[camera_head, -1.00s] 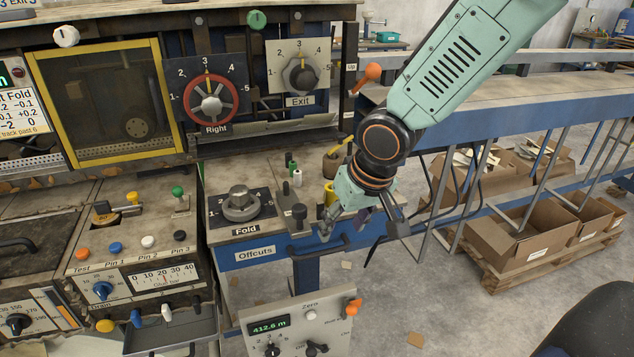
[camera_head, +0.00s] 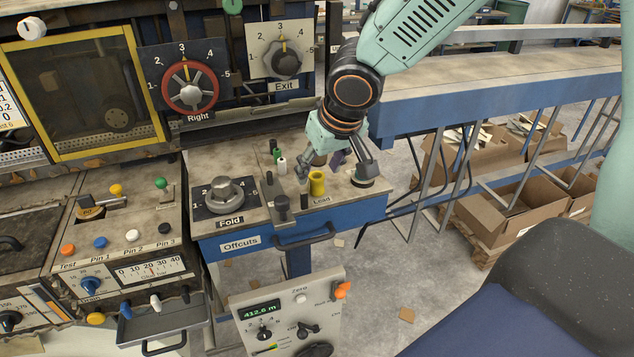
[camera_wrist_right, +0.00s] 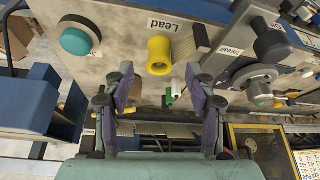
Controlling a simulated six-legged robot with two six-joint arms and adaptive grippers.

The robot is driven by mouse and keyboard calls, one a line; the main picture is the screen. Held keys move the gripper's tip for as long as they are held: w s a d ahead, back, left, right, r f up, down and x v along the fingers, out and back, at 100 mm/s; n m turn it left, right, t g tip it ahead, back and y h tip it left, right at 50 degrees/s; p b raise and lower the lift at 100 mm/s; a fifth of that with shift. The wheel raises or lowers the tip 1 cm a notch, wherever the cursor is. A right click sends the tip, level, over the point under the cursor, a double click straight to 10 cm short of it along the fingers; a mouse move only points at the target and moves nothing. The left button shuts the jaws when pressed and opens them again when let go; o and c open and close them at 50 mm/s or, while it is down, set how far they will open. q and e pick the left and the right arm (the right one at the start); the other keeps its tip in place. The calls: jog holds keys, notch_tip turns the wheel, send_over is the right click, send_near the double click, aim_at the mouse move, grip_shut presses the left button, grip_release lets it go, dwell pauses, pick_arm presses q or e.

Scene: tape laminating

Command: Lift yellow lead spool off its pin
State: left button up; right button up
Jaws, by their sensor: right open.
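The yellow lead spool (camera_head: 317,183) stands upright beside the "Lead" label on the worn bench top (camera_head: 345,193). In the right wrist view the yellow spool (camera_wrist_right: 159,57) lies ahead of my fingers, near the line midway between them. My right gripper (camera_head: 336,172) is open and empty, pointing down just behind and to the right of the spool. Its fingers (camera_wrist_right: 160,92) do not enclose the spool. The pin inside the spool is hidden. My left gripper is out of view.
Small white (camera_head: 282,165) and green (camera_head: 277,155) spools stand left of the yellow one. A dark knobbed post (camera_head: 282,205) stands in front. The Fold dial (camera_head: 224,191) is farther left.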

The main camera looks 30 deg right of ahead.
aim_at(317, 178)
jog(key=x, duration=0.2)
jog(key=shift+f, duration=0.5)
jog(key=shift+w+f, duration=0.4)
jog(key=shift+w+d, duration=0.1)
jog(key=shift+d, duration=0.05)
jog(key=shift+s+r, duration=0.15)
jog(key=shift+s, duration=0.2)
jog(key=c, duration=0.4)
jog(key=shift+a, duration=0.2)
jog(key=c, duration=0.3)
jog(key=shift+w+d, duration=0.15)
jog(key=shift+c, duration=1.2)
